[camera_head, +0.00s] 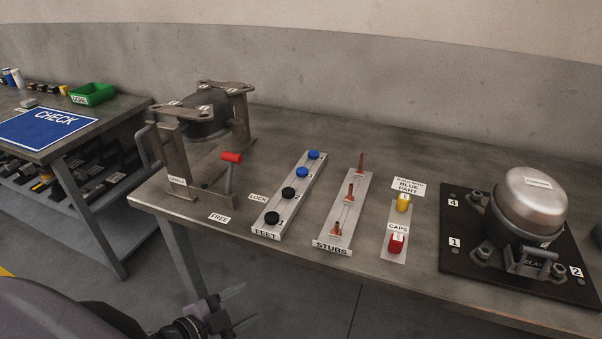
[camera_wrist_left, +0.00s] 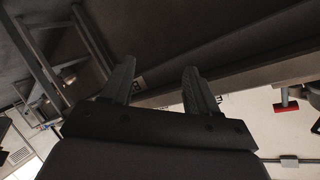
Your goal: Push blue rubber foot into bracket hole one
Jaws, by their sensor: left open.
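Two blue rubber feet, a far one (camera_head: 314,155) and a nearer one (camera_head: 302,172), sit at the far end of the white FEET rack (camera_head: 295,207) on the bench. Two black feet (camera_head: 288,193) sit nearer on it. A dark compressor (camera_head: 205,124) sits in a metal stand at left, with bracket plates (camera_head: 190,104) on top; their holes are too small to tell apart. My left gripper (camera_head: 238,298) is low in front of the bench edge, apart from rack and stand. Its fingers also show spread and empty in the left wrist view (camera_wrist_left: 155,80). My right gripper is out of view.
A red-knobbed lever (camera_head: 231,157) stands by the stand, near LOCK and FREE labels. Right of the rack are a STUBS rack (camera_head: 345,220), a CAPS strip (camera_head: 396,222) and a silver-topped compressor (camera_head: 530,200) on a black plate (camera_head: 455,262). A CHECK table stands left.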

